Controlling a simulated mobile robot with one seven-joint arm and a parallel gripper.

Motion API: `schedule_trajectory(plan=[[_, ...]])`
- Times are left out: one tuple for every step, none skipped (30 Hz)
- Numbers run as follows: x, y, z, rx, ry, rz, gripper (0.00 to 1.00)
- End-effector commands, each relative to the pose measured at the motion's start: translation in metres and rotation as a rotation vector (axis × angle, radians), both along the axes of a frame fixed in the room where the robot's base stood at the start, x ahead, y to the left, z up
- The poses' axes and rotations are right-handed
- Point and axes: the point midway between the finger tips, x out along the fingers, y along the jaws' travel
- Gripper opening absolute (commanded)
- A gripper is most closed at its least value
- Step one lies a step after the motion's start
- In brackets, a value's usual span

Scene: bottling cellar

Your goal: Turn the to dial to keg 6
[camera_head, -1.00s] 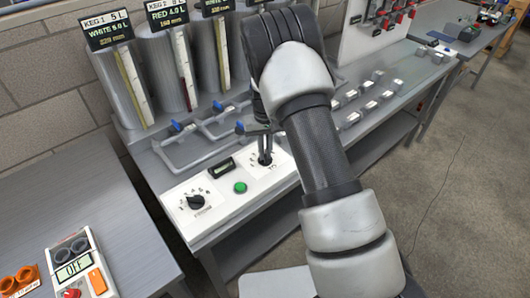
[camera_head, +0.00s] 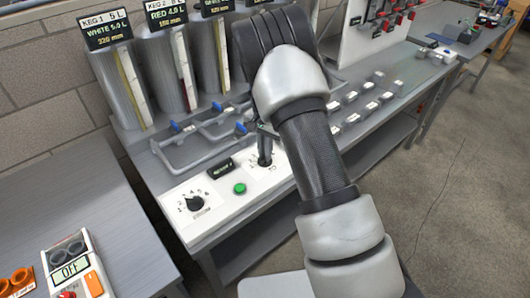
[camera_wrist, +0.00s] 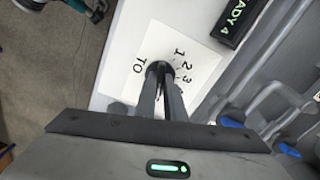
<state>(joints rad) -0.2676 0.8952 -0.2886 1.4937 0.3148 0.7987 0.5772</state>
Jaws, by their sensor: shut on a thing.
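The TO dial (camera_wrist: 158,67) is a dark knob on a white plate, in the wrist view, with the numbers 1, 2 and 3 showing beside it. The higher numbers are hidden behind my fingers. My gripper (camera_wrist: 161,85) is shut on the knob from above. In the head view my gripper (camera_head: 264,160) stands over the right part of the white panel, and the arm hides much around it. I cannot tell which number the dial points to.
The other dial (camera_head: 196,203) and a green button (camera_head: 239,188) sit left of my gripper on the panel (camera_head: 215,221). Pipes with blue valve handles (camera_head: 176,126) and kegs (camera_head: 163,69) stand behind. A pump box reading OFF (camera_head: 70,268) stands at lower left.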

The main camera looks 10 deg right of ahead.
Motion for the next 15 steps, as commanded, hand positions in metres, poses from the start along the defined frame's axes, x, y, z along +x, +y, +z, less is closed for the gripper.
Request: schedule_trajectory(plan=[[-0.0004, 0.0005, 0.0002, 0.001, 0.001, -0.013, 0.00], [-0.0003, 0.0004, 0.0002, 0.001, 0.001, -0.022, 0.00], [-0.0003, 0.0004, 0.0002, 0.001, 0.001, -0.032, 0.00], [-0.0003, 0.0004, 0.0002, 0.001, 0.001, -0.038, 0.00], [-0.0003, 0.0004, 0.0003, 0.001, 0.001, -0.042, 0.00], [-0.0002, 0.0003, 0.0003, 0.001, 0.001, -0.048, 0.00], [-0.0002, 0.0003, 0.0003, 0.001, 0.001, -0.051, 0.00], [-0.0002, 0.0003, 0.0003, 0.001, 0.001, -0.054, 0.00], [-0.0002, 0.0003, 0.0003, 0.001, 0.001, -0.057, 0.00], [-0.0003, 0.0003, 0.0003, 0.001, 0.001, -0.059, 0.00], [-0.0003, 0.0003, 0.0003, 0.001, 0.001, -0.060, 0.00], [-0.0002, 0.0003, 0.0003, 0.001, 0.001, -0.060, 0.00], [-0.0002, 0.0003, 0.0003, 0.001, 0.001, -0.061, 0.00], [-0.0002, 0.0002, 0.0003, 0.001, 0.001, -0.061, 0.00], [-0.0002, 0.0002, 0.0003, 0.001, 0.001, -0.061, 0.00]])
